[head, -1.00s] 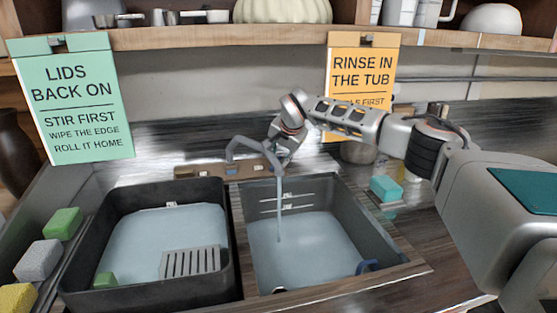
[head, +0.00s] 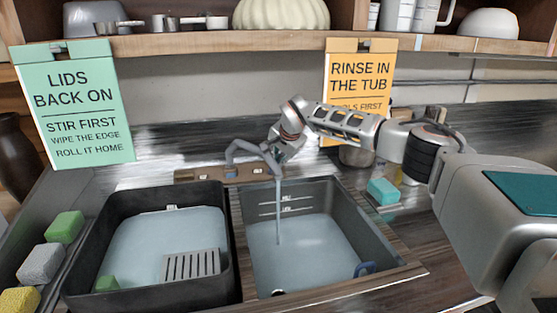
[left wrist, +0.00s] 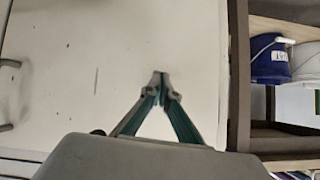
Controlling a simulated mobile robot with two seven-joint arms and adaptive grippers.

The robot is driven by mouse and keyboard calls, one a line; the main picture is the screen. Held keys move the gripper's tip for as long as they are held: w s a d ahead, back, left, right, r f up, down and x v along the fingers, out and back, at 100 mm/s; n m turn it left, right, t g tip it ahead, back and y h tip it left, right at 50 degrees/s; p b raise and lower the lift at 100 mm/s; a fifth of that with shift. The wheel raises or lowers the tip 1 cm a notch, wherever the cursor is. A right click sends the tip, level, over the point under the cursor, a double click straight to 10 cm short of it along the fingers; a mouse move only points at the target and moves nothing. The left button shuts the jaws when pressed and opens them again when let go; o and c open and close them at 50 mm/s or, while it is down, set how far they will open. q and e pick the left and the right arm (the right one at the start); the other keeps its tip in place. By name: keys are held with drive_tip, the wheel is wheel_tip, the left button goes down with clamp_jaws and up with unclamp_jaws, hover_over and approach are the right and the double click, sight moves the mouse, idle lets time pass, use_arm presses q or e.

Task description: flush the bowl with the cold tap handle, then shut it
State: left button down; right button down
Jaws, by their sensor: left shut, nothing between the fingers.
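The grey tap (head: 250,150) stands behind the two basins, and a thin stream of water (head: 278,210) falls from it into the right basin (head: 345,215). Shallow water covers that basin's floor. My right gripper (head: 275,153) is at the tap, by its right side. It hides the tap handle there, so I cannot tell whether it touches it or how its fingers stand. My left gripper (left wrist: 160,78) shows only in the left wrist view, shut and empty over a pale surface.
A black tub (head: 75,250) with water and a grey grate (head: 190,265) is on the left. Sponges lie along the left edge, and a teal sponge (head: 382,190) lies right of the basin. A shelf (head: 250,42) runs above. A blue bucket (left wrist: 268,60) stands in the left wrist view.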

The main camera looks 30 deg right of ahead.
drive_tip(key=shift+s+r+m+p, duration=0.1)
drive_tip(key=shift+r+m+p, duration=0.05)
drive_tip(key=shift+m+p, duration=0.55)
drive_tip(key=m+p, duration=0.1)
drive_tip(key=m, duration=0.2)
drive_tip(key=shift+s+f+p, duration=0.1)
drive_tip(key=shift+f+p, duration=0.1)
drive_tip(key=shift+p, duration=0.2)
drive_tip(key=shift+s+f+m+t+p, duration=0.1)
drive_tip(key=shift+m+t+p, duration=0.05)
drive_tip(key=shift+m, duration=0.55)
drive_tip(key=shift+f+m+t+p, duration=0.1)
drive_tip(key=shift+m+t+p, duration=0.05)
drive_tip(key=shift+m, duration=0.55)
drive_tip(key=c, duration=2.1)
unclamp_jaws()
drive_tip(key=shift+c, duration=0.2)
